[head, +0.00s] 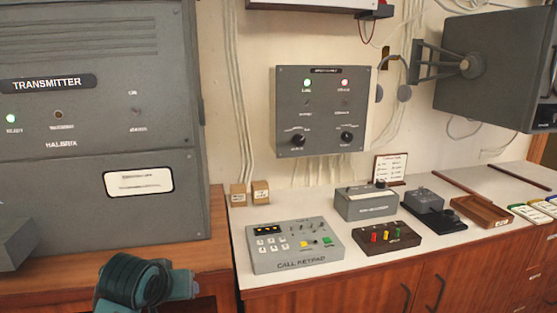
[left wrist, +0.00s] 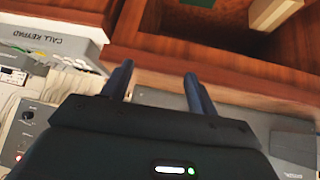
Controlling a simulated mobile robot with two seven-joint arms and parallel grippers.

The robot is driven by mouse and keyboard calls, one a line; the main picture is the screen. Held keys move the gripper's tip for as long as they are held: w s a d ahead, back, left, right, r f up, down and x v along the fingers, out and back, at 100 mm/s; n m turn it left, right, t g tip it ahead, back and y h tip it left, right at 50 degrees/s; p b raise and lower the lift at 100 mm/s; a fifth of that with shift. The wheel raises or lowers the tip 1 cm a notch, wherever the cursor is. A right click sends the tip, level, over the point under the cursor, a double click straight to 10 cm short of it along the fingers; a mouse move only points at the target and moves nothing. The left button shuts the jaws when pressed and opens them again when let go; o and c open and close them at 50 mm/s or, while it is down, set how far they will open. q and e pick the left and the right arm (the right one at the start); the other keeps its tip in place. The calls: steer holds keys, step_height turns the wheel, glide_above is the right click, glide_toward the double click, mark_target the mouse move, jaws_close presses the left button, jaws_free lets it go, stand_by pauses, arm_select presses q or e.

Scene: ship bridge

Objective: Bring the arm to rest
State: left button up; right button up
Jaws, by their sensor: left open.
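My left arm (head: 145,282) shows at the bottom left of the head view, low in front of the wooden cabinet and left of the counter. Its fingertips cannot be made out there. In the left wrist view my left gripper (left wrist: 158,70) has its two dark fingers apart, with nothing between them. Behind the fingers lie wood and a grey surface; I cannot see contact with either. My right gripper is in neither view.
The grey call keypad (head: 294,245) sits on the white counter, right of my arm. It also shows in the left wrist view (left wrist: 50,35). The transmitter cabinet (head: 100,130) stands behind my arm. A wooden tray (head: 482,210) and control boxes stand further right.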

arm_select(q)
steer(key=s+f+m+g, duration=0.2)
steer(key=s+f, duration=0.6)
steer(key=s, duration=0.5)
steer(key=s+f+m+g, duration=0.15)
steer(key=s+f, duration=0.55)
steer(key=s, duration=0.7)
steer(key=w+d+f+m+t+h+p, duration=0.1)
steer(key=w+d+f+t+h+p, duration=0.2)
steer(key=w+d+t, duration=0.3)
steer(key=shift+h+p, duration=0.4)
steer(key=shift+p, duration=0.1)
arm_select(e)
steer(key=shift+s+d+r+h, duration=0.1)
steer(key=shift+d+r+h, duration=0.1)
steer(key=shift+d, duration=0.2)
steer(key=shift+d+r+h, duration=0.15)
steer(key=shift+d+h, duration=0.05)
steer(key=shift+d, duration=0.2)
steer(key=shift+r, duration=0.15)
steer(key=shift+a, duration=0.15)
